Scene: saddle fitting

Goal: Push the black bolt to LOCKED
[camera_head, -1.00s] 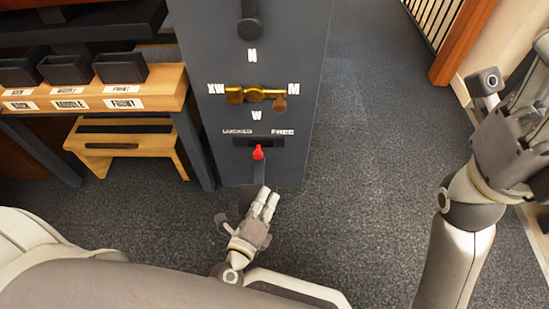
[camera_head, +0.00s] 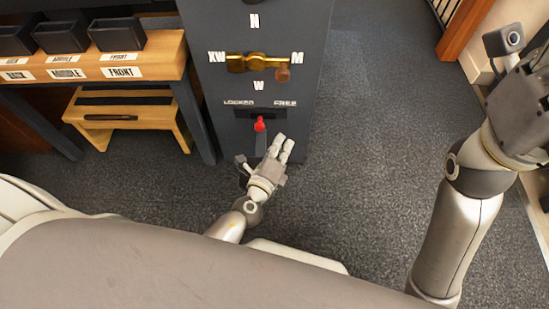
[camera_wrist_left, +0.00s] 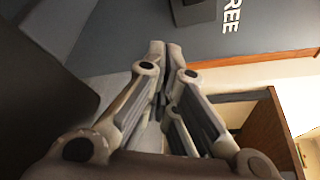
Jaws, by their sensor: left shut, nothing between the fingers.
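The dark panel (camera_head: 228,130) carries a black slot (camera_head: 277,114) under the words LOCKED, at left, and FREE, at right. A red knob (camera_head: 260,124) stands at the slot, near its middle. A dark upright piece (camera_head: 261,145) shows below the knob; I cannot tell whether it is the black bolt. My left gripper (camera_head: 283,142) is shut and empty, its fingertips below and right of the knob, under FREE. In the left wrist view its fingertips (camera_wrist_left: 166,48) are together, with a dark block (camera_wrist_left: 193,10) and FREE beyond. My right gripper's hand (camera_head: 520,108) is cut off at the right edge.
A brass handle (camera_head: 250,62) sits on the panel above the slot. A wooden bench (camera_head: 150,68) with black bins (camera_head: 118,34) and a wooden step stool (camera_head: 125,117) stand left. Carpeted floor (camera_head: 365,130) is clear to the right of the panel.

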